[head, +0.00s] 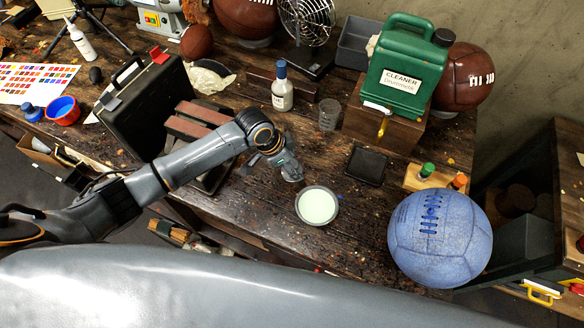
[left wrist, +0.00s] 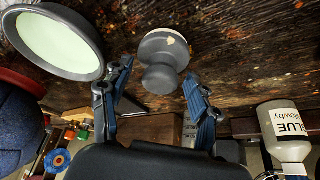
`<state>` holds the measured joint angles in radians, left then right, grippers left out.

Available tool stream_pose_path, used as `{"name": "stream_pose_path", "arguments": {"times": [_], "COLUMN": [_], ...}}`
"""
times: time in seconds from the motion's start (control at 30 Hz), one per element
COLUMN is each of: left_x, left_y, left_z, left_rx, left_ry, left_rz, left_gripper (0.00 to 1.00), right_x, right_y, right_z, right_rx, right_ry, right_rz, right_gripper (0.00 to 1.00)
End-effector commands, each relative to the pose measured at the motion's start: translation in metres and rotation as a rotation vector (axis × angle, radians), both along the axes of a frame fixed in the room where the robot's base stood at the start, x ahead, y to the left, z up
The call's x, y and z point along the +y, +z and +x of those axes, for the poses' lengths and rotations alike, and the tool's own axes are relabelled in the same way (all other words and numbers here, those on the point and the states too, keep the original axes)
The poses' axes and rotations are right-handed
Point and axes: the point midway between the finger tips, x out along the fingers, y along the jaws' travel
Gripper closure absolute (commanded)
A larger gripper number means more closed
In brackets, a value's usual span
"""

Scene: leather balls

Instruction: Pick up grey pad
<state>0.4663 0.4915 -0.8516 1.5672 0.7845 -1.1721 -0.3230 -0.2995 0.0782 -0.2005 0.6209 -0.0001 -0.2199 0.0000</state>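In the left wrist view a grey round pad with a knob-like grip (left wrist: 160,62) stands on the dark wooden bench, between and just beyond the fingers of my left gripper (left wrist: 155,88). The fingers are spread and appear not to touch it. In the head view my left gripper (head: 288,170) hangs low over the bench, behind and left of a grey bowl (head: 302,212) of pale green stuff; the pad cannot be made out there. The bowl also shows in the left wrist view (left wrist: 83,68). My right gripper is in neither view.
A glue bottle (head: 282,88), a clear cup (head: 329,114) and a flat black square tray (head: 350,164) stand around the gripper. A blue ball (head: 440,238) sits at the right front. A black case (head: 140,108) stands left, beyond my arm.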

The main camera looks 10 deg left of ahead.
Motion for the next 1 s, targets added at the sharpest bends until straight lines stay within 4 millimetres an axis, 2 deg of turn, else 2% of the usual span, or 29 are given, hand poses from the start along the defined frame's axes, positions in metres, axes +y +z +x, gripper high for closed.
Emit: {"name": "stream_pose_path", "arguments": {"times": [0.03, 0.2, 0.3, 0.53, 0.63, 1.0], "left_x": [0.0, 0.0, 0.0, 0.0, 0.0, 0.0], "left_y": [0.0, 0.0, 0.0, 0.001, 0.008, 0.077], "left_z": [0.0, 0.0, 0.0, 0.0, 0.001, 0.001], "left_rx": [0.0, 0.0, 0.001, 0.001, -0.001, -0.004], "left_ry": [0.0, 0.001, 0.001, 0.001, 0.0, -0.001], "left_rz": [0.0, 0.0, 0.001, 0.001, 0.0, 0.0], "left_gripper": [0.47, 0.82, 0.98, 0.99, 0.99, 0.99], "right_x": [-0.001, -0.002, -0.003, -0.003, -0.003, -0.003], "right_y": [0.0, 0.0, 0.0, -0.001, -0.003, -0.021], "right_z": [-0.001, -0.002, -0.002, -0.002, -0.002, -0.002], "right_rx": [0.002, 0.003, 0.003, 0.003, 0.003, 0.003], "right_ry": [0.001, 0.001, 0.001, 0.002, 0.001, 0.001], "right_rz": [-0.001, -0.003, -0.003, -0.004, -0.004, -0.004], "right_gripper": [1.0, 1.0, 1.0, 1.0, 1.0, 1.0]}}
